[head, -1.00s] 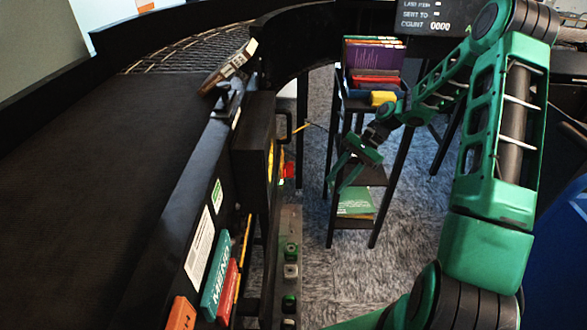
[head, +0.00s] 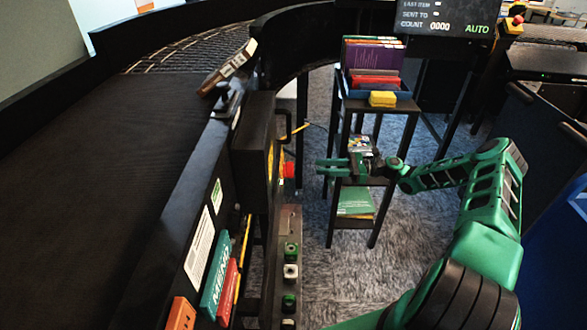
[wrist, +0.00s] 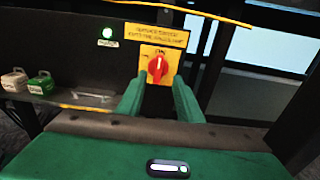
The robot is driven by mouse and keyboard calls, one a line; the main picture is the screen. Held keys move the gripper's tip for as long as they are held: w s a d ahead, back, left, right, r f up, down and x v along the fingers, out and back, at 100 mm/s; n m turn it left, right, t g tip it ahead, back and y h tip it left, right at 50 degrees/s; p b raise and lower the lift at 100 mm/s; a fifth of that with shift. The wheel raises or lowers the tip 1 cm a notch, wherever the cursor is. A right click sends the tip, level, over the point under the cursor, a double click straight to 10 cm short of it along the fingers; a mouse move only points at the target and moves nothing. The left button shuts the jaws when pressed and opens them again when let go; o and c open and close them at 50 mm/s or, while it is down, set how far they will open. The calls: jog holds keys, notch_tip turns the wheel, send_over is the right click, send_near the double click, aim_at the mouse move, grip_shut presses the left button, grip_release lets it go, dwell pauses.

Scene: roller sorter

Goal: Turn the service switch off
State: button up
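The service switch is a red rotary knob (wrist: 157,68) on a yellow plate (wrist: 146,55), under a yellow label (wrist: 157,36) with print too small to read surely. The knob's pale mark points roughly upward. In the head view the red knob (head: 289,170) shows side-on at the dark cabinet's edge. My gripper (head: 318,167) is to its right, pointing at it with a gap between. In the wrist view my gripper (wrist: 158,84) is open and empty, its two green fingers apart below and on either side of the knob. No contact is visible.
A lit green lamp (wrist: 107,33) is left of the label. Green and white blocks (wrist: 38,84) sit farther left. A yellow rod (wrist: 180,10) crosses above. A black shelf stand (head: 345,104) with books and a yellow box stands behind my gripper. The conveyor (head: 100,170) fills the left.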

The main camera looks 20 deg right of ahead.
aim_at(288, 170)
jog(key=x, duration=1)
jog(key=shift+a, duration=0.35)
jog(key=shift+w, duration=0.1)
grip_shut()
